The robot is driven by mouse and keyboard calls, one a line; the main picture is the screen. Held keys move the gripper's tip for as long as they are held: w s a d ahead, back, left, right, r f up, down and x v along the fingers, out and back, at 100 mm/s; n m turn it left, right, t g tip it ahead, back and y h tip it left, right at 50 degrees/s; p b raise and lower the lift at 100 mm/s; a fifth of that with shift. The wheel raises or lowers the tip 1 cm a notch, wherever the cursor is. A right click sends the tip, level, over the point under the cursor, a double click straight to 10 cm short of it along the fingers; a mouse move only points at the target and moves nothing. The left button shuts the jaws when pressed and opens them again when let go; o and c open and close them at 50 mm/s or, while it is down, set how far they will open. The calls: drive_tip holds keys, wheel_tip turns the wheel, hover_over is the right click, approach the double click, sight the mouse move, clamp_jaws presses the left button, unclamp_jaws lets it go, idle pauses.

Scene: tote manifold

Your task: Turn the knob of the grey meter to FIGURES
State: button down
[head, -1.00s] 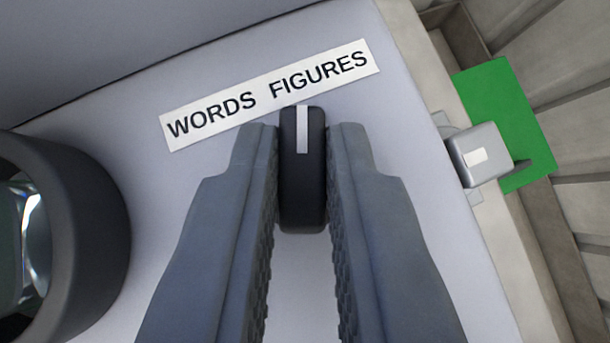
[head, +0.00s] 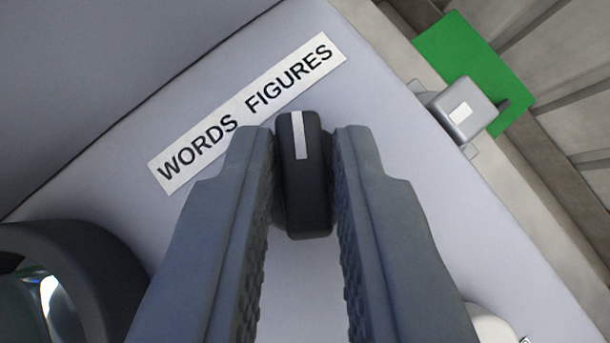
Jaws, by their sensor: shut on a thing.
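The grey meter's face (head: 400,190) fills the middle of the view, pale and flat. A white label (head: 245,112) on it reads WORDS at lower left and FIGURES at upper right, slanting in the picture. The knob (head: 306,195) is dark with a white pointer line at its top end. The line points up and slightly left, toward the middle of the word FIGURES. My gripper (head: 304,160) is shut on the knob, one ribbed finger on each side. The fingers partly hide the knob's sides.
A dark round ring with a glassy inside (head: 75,265) stands at lower left. A small grey block with a white patch (head: 462,110) sits at the meter's right edge, with a green panel (head: 470,55) behind it. A whitish rounded piece (head: 492,325) shows at lower right.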

drive_tip(key=c, duration=1.4)
unclamp_jaws()
drive_tip(key=shift+a, duration=0.15)
drive_tip(key=v, duration=1.7)
drive_tip(key=shift+s+r, duration=0.15)
drive_tip(key=shift+s, duration=0.05)
